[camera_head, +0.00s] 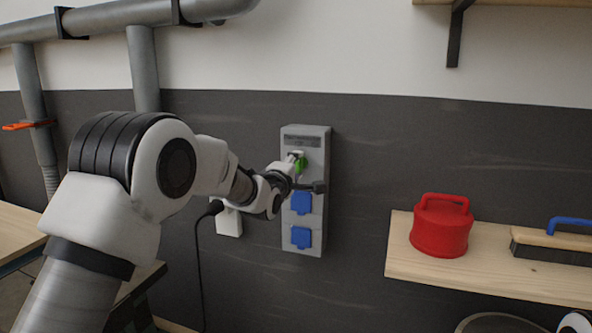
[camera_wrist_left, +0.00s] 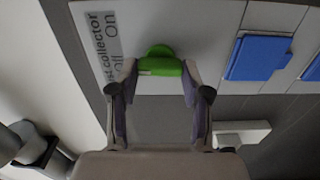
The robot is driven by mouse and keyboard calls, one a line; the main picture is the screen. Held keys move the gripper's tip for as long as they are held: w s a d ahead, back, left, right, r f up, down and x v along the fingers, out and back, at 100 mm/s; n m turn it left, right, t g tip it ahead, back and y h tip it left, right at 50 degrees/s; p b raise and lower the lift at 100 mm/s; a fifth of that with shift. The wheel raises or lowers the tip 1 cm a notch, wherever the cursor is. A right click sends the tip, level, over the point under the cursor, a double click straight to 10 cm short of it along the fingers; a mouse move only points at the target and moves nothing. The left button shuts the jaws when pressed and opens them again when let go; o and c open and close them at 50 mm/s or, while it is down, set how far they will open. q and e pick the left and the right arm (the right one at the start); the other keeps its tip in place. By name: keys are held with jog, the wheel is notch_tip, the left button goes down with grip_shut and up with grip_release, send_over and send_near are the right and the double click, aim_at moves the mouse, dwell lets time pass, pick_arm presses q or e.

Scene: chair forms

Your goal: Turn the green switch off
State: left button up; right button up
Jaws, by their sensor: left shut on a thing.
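The green switch (camera_head: 299,164) is on the upper part of a grey wall panel (camera_head: 317,143). In the left wrist view the green switch (camera_wrist_left: 160,66) is a round base with a bar-like handle, next to a label that reads "collector", "On" and "Off". My left gripper (camera_head: 297,158) is at the switch in the head view. In the left wrist view my left gripper's two fingers (camera_wrist_left: 160,78) are shut on the switch's handle, one at each end. My right gripper is in neither view.
Two blue socket covers (camera_head: 301,203) (camera_head: 301,237) sit below the switch on the panel. A white box with a black plug (camera_head: 229,221) is left of it. A wooden shelf (camera_head: 487,270) at right holds a red container (camera_head: 441,228) and a brush (camera_head: 556,243).

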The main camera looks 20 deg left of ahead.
pick_arm(q)
jog(key=shift+n, duration=0.4)
jog(key=o, duration=1.2)
jog(key=shift+c, duration=0.2)
jog(key=shift+s+a, duration=0.1)
jog(key=shift+a, duration=0.05)
jog(key=s, duration=1.2)
jog(key=shift+a, duration=0.2)
jog(key=shift+f, duration=0.15)
